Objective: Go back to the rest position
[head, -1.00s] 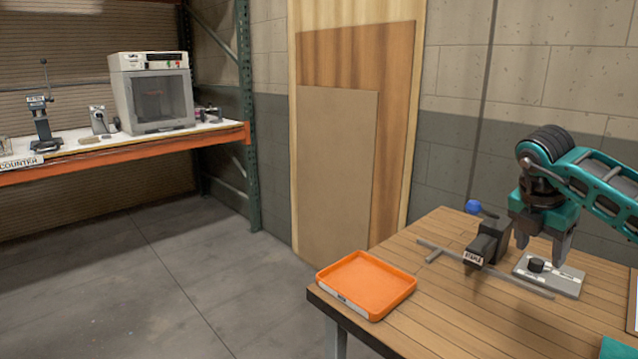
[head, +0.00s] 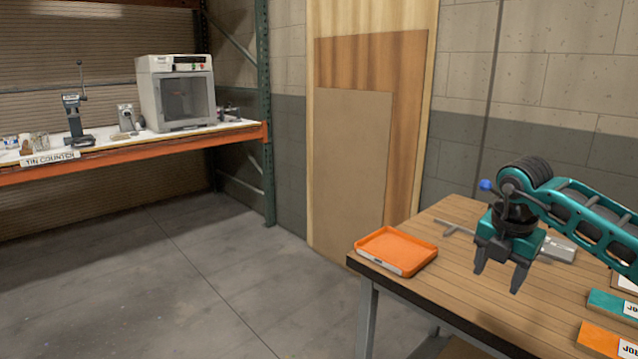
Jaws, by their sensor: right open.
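My right gripper (head: 498,279) is open and empty. It points down above the wooden table (head: 455,285), to the right of the orange tray (head: 397,249). The teal arm comes in from the right edge. Behind the gripper, the grey metal plate (head: 562,249) is partly hidden, and the dark clamp-like block seen earlier is almost wholly hidden. A blue knob (head: 486,185) shows just left of the wrist. My left gripper is not in view.
A teal card (head: 612,303) and an orange card (head: 602,340) lie at the table's right front. A shelf counter (head: 235,132) with a boxy machine (head: 176,92) and a "TIN COUNTER" label (head: 50,158) stands at the back left. The floor (head: 210,270) between is clear.

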